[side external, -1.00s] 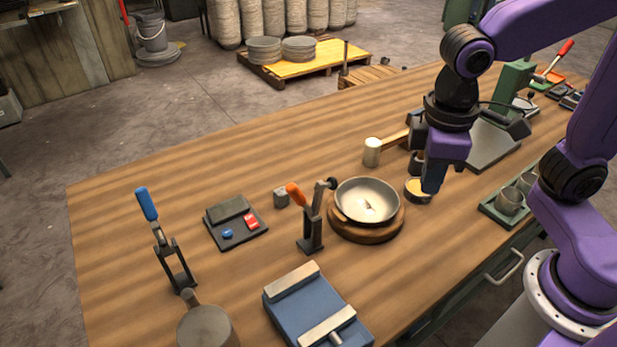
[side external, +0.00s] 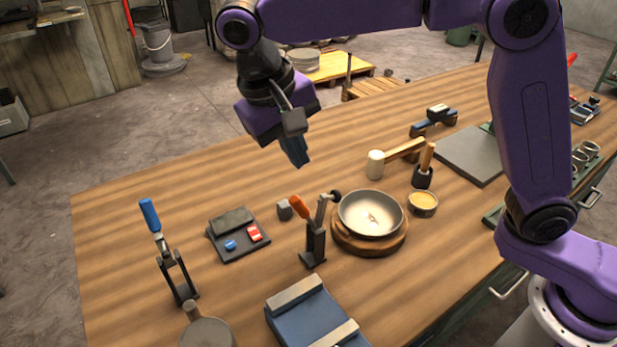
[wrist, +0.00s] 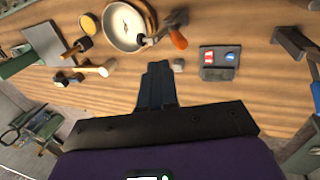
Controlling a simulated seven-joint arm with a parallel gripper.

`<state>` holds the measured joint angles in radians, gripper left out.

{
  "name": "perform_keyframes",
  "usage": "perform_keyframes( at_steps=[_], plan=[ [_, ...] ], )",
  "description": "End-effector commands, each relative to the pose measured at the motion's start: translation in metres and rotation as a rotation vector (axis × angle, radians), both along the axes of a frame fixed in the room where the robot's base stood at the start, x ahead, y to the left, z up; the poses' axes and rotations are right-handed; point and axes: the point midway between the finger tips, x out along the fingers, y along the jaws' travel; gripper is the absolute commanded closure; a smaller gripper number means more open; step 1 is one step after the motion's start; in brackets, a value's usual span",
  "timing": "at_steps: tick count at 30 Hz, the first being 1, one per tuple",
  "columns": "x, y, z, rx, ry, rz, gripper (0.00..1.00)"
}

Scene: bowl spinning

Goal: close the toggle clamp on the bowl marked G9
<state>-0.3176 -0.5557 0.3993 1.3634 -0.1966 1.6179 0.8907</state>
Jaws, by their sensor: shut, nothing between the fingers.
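A grey metal bowl (side external: 371,212) sits on a round wooden base (side external: 368,241); no G9 mark is legible. Beside it, on its left, stands a toggle clamp (side external: 315,240) with an orange handle (side external: 299,207) tilted up and left. The clamp's black-tipped arm (side external: 334,196) reaches up toward the bowl's rim; I cannot tell whether it touches. The wrist view also shows the bowl (wrist: 124,26) and the orange handle (wrist: 178,39). My gripper (side external: 299,160) is shut and empty, high above the table behind the clamp, apart from it. Its fingers (wrist: 158,68) point down.
A second clamp with a blue handle (side external: 150,216) stands at the left. A blue vise-like block (side external: 310,318) is in front. A mallet (side external: 376,163) lies behind the bowl.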

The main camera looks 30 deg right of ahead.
Motion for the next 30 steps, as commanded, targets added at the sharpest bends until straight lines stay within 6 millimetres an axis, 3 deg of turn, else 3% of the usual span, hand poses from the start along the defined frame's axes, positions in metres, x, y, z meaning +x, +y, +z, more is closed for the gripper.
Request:
perform_keyframes(
  at_steps=[18, 30],
  plan=[
    [-0.001, -0.027, -0.082, -0.001, 0.002, 0.003, 1.0],
    [0.0, -0.03, -0.093, 0.002, 0.0, 0.003, 1.0]
  ],
)
